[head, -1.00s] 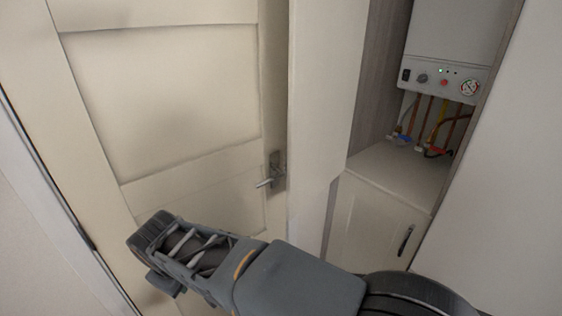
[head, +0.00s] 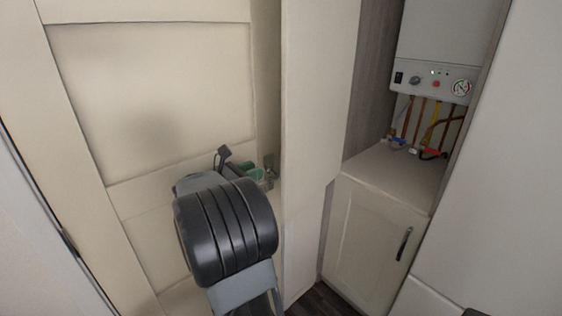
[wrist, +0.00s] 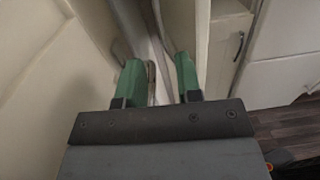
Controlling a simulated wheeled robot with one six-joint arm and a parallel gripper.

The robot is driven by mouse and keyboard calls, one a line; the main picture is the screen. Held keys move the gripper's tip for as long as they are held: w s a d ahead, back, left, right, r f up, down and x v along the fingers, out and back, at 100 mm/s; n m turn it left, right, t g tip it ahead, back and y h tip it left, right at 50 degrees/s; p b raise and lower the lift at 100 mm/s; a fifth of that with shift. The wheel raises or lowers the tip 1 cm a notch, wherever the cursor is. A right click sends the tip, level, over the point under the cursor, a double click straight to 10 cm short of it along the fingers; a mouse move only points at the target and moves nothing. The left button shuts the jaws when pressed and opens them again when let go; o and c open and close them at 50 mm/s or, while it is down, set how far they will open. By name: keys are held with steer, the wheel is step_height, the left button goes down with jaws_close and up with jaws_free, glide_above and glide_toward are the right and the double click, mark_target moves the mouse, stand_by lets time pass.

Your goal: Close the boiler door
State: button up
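A cream panelled door (head: 150,90) fills the left of the head view. Its metal lever handle (head: 270,167) is at its right edge, mostly hidden by my gripper (head: 258,174). The boiler (head: 432,75) is exposed in an open compartment on the right. In the wrist view, the two green fingers of my gripper (wrist: 160,78) are apart. A grey metal piece (wrist: 152,80), apparently the handle, shows between them, closer to the left finger. I cannot tell whether they touch it.
A cream upright panel (head: 318,90) stands between the door and the boiler compartment. Below the boiler is a shelf (head: 385,178) over a small cupboard (head: 365,245) with a dark handle. A pale smooth panel (head: 490,190) bounds the right. Some dark floor (head: 322,301) shows at the bottom.

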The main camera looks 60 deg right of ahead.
steer(key=x, duration=1)
steer(key=shift+s+d+p, duration=0.15)
steer(key=shift+d+p, duration=0.15)
steer(key=shift+p, duration=0.1)
jaws_close()
